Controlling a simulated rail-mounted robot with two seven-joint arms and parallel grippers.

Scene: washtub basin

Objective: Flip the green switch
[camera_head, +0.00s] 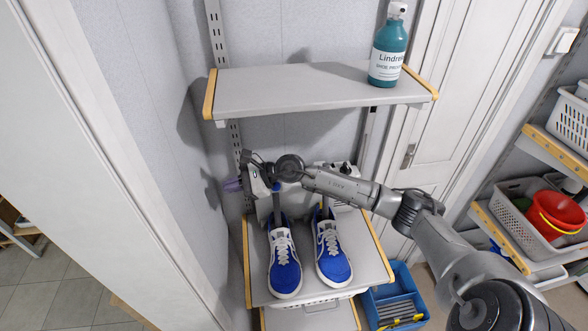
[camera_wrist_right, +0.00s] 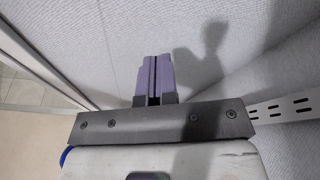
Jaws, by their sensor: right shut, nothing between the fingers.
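I cannot make out a green switch in either view. A white appliance (camera_head: 346,207) stands at the back of the lower shelf, mostly hidden behind my right arm and hand. Grey posts rise from a pair of blue-and-white shoes, the left shoe (camera_head: 285,262) and the right shoe (camera_head: 332,254), in front of it. My right gripper (camera_head: 232,186) is at the left end of the appliance, by the wall, its purple fingers pointing left. In the right wrist view its fingers (camera_wrist_right: 154,78) are together, empty, with plain grey wall beyond. My left gripper is not in view.
An upper shelf (camera_head: 300,90) holding a teal bottle (camera_head: 388,55) hangs above my right arm. A blue crate (camera_head: 394,295) stands low at the right. Baskets, one holding a red bucket (camera_head: 556,212), fill a rack at far right. A white panel edge borders the left.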

